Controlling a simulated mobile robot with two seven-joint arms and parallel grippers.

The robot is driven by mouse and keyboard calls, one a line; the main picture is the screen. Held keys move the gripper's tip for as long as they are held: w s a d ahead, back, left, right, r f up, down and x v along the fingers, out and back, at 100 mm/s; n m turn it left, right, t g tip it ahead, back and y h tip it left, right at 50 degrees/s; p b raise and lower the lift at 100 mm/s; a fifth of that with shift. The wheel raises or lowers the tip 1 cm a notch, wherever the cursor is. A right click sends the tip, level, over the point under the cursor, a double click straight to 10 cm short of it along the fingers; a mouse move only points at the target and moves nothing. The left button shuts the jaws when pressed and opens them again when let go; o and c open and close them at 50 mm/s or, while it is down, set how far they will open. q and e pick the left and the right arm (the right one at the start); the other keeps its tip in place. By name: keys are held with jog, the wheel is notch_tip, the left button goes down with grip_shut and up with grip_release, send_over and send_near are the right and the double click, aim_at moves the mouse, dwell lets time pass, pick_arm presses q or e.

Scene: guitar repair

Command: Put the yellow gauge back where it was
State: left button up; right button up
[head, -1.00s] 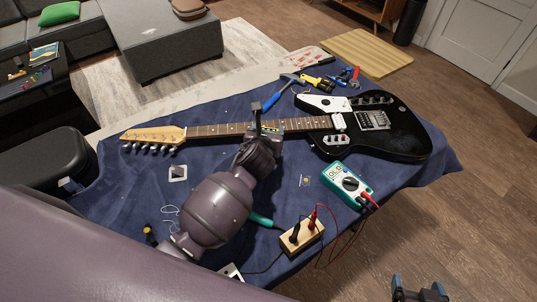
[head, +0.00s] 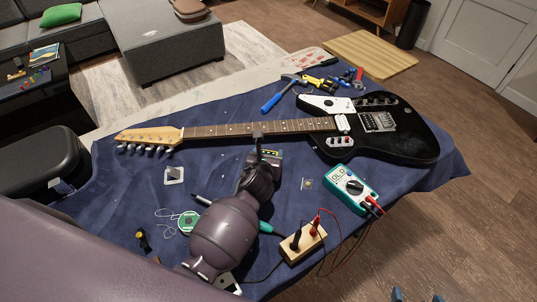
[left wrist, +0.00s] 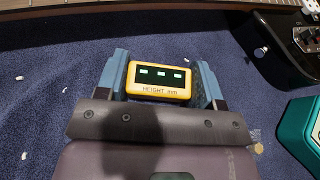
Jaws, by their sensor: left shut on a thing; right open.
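My left gripper (head: 264,160) is shut on the yellow gauge (left wrist: 159,92), a small yellow-framed box with a dark display and "HEIGHT mm" on its front. In the left wrist view the gauge sits between the two blue fingers of my left gripper (left wrist: 163,85). In the head view the gauge (head: 269,152) is small and partly hidden, just on the near side of the guitar neck (head: 215,130). I cannot tell whether it touches the cloth. My right gripper (head: 418,297) shows only its fingertips at the bottom edge, apart and empty.
The black guitar body (head: 400,140) lies to the right on the blue cloth (head: 110,215). A teal multimeter (head: 350,187), a wooden block with leads (head: 302,243) and a solder spool (head: 188,222) lie nearer. A hammer (head: 277,101) and pliers lie beyond the neck. Cloth left of my arm has free room.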

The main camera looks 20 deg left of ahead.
pick_arm(q)
jog(key=shift+f, duration=0.1)
jog(key=o, duration=1)
pick_arm(e)
jog(key=shift+s+d+f, duration=0.15)
jog(key=shift+s+f, duration=0.1)
jog(key=shift+s, duration=0.05)
pick_arm(q)
jog(key=shift+r, duration=0.2)
jog(key=shift+s+r, duration=0.15)
jog(key=shift+s, duration=0.25)
jog(key=p+v, duration=0.2)
jog(key=v, duration=0.7)
jog(key=shift+s+d+r, duration=0.1)
jog(key=shift+s+r, duration=0.05)
jog(key=shift+s, duration=0.2)
jog(key=shift+s+r, duration=0.2)
jog(key=shift+s, duration=0.35)
jog(key=shift+d, duration=0.1)
pick_arm(e)
jog(key=shift+w+r, duration=0.2)
jog(key=shift+r, duration=0.6)
jog(key=shift+w+r, duration=0.2)
jog(key=shift+r, duration=0.55)
pick_arm(q)
jog(key=shift+s, duration=0.1)
pick_arm(e)
jog(key=shift+s+f, duration=0.1)
jog(key=shift+s, duration=0.05)
